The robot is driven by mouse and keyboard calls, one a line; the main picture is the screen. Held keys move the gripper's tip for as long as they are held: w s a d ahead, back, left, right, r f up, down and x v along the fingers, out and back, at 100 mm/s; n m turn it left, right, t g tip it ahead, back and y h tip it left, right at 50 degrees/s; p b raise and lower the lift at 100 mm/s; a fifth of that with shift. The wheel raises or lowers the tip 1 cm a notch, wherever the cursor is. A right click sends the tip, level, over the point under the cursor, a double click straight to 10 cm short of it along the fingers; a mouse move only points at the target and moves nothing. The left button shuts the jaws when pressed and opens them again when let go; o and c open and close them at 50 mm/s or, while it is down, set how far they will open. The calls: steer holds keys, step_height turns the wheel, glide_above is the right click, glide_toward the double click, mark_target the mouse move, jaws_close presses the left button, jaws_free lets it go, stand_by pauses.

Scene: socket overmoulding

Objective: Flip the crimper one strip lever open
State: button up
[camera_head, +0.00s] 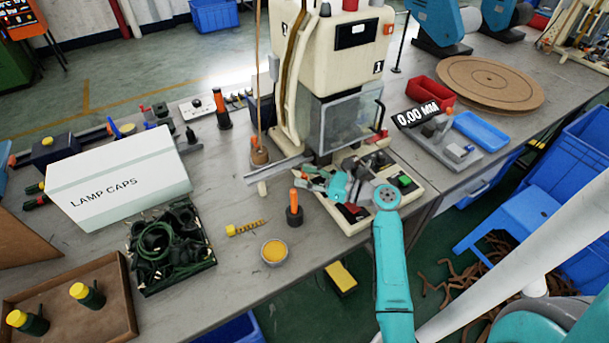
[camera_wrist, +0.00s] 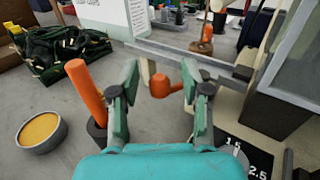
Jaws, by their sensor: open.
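Crimper one (camera_head: 340,50) is the cream machine marked "1", with a clear guard (camera_head: 350,122) at its front. My gripper (camera_head: 312,175) is low at the front left of this machine, its fingers pointing left. In the wrist view my gripper (camera_wrist: 160,78) is open, with one finger on each side of a short orange knob (camera_wrist: 163,85). The knob appears beyond or between the fingertips, and no contact is clear. It may be the strip lever's handle, but I cannot be sure. A metal bar (camera_wrist: 180,57) runs just behind it.
An upright orange handle (camera_wrist: 86,90) in a dark holder stands close beside my left finger. A bowl of yellow material (camera_head: 274,252) and a yellow screw-like piece (camera_head: 246,228) lie nearby. The LAMP CAPS box (camera_head: 120,178) and a cable tray (camera_head: 172,248) are farther left.

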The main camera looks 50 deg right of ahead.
steer(key=v, duration=1.1)
steer(key=shift+s, duration=0.1)
